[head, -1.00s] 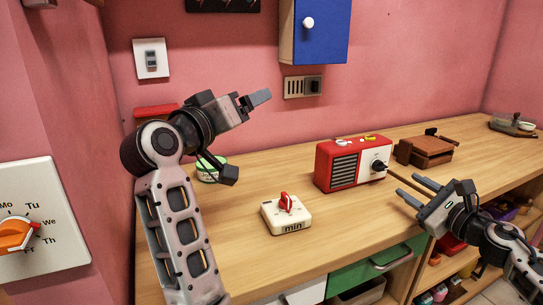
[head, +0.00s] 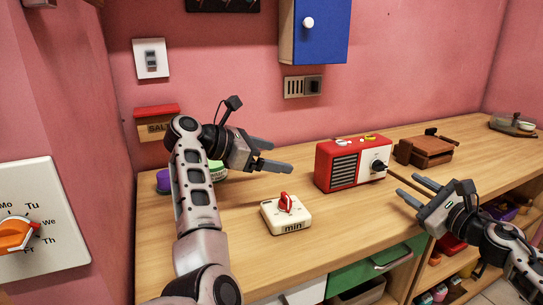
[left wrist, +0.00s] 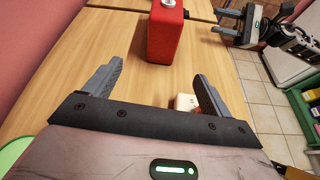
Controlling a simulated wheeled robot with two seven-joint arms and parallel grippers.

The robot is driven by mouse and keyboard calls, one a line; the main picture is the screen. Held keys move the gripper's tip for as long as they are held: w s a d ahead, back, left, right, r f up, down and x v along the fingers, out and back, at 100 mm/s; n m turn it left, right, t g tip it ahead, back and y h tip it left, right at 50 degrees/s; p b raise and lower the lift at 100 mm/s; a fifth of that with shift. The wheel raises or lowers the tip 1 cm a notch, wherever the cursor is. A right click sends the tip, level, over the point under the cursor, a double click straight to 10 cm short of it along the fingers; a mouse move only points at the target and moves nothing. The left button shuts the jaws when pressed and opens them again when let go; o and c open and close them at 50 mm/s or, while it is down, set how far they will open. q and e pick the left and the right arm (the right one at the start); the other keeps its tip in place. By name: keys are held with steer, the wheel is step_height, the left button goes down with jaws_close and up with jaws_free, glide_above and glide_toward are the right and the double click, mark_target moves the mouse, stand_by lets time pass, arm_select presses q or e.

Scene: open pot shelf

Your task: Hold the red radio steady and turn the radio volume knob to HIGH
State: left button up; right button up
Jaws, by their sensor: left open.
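The red radio (head: 343,165) stands on the wooden counter, with a speaker grille and a white panel at its right. Its black volume knob (head: 378,165) is on that panel; its setting is too small to read. My left gripper (head: 282,156) is open and empty, its fingers pointing at the radio's left side, a short gap away. In the left wrist view the radio (left wrist: 165,32) stands ahead, between and beyond the open fingers (left wrist: 150,82). My right gripper (head: 411,191) is open and empty, in front and to the right of the radio, apart from the knob.
A cream timer (head: 286,214) with a red knob sits on the counter in front of the radio. A brown box-like object (head: 425,150) stands right of the radio. Green (head: 217,171) and purple-lidded jars are behind my left arm. The counter's front edge has drawers below.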

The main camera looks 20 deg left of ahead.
mark_target(320, 167)
arm_select(q)
steer(key=shift+n+g, duration=0.3)
steer(key=shift+n, duration=0.1)
steer(key=x, duration=1.6)
steer(key=shift+d, duration=0.2)
steer(key=shift+c, duration=0.3)
steer(key=c, duration=1.5)
arm_select(e)
steer(key=o, duration=0.3)
steer(key=m, duration=0.1)
steer(key=s+d+m, duration=0.1)
steer(key=m, duration=0.1)
steer(key=s+m, duration=0.1)
steer(key=shift+d+f+m, duration=0.1)
steer(key=shift+d+m, duration=0.2)
steer(key=shift+s+d+m, duration=0.15)
steer(key=shift+m, duration=0.45)
steer(key=shift+s+d+m, duration=0.15)
steer(key=shift+m, duration=0.45)
steer(key=x, duration=1.1)
steer(key=shift+w+a, duration=0.25)
steer(key=shift+w, duration=0.05)
